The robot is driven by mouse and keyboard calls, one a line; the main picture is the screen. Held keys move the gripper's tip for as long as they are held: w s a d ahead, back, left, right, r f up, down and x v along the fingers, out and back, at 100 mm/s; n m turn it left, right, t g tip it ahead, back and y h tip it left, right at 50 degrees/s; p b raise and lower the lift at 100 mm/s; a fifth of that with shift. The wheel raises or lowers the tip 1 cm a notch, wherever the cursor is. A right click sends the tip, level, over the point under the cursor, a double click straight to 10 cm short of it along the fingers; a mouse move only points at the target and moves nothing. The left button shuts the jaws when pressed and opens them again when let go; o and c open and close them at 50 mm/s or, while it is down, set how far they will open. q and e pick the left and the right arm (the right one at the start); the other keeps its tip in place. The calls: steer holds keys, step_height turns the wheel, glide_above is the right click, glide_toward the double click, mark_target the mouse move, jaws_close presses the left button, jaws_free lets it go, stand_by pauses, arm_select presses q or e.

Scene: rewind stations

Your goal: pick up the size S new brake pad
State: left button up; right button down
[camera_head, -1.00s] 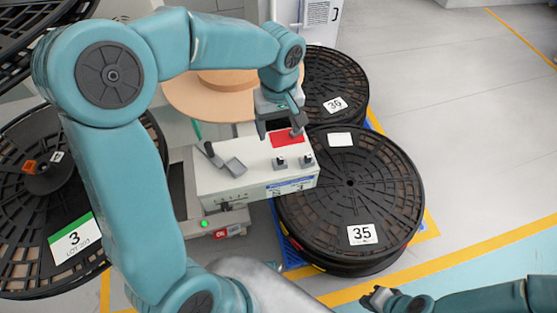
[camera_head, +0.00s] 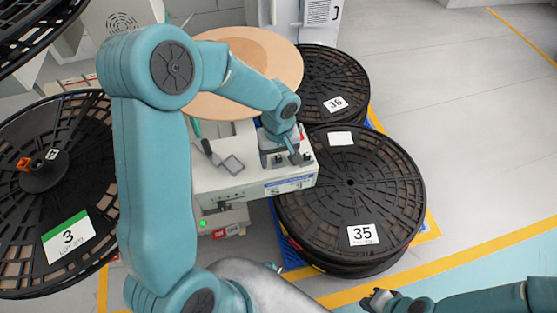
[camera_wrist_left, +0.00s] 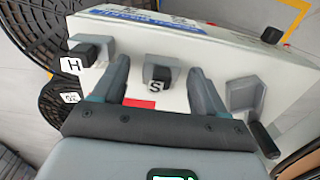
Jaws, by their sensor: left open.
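The size S new brake pad (camera_wrist_left: 155,87) is a small black block marked S. It sits in a grey holder on the white machine top (camera_head: 222,180). In the wrist view my left gripper (camera_wrist_left: 159,70) is open, with one finger on each side of the pad. In the head view my left gripper (camera_head: 283,160) is low over the machine top and largely hides this pad. A second black pad marked H (camera_wrist_left: 85,54) sits in its own holder to the left. My right gripper (camera_head: 375,299) is at the bottom right, too small to judge.
Black reels labelled 35 (camera_head: 350,205) and 36 (camera_head: 335,80) lie right of the machine. Reel 3 (camera_head: 40,180) stands left. Open floor lies right.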

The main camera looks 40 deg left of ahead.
arm_select(q)
steer(key=c, duration=1.2)
steer(key=shift+o, duration=0.2)
steer(key=shift+r, duration=0.1)
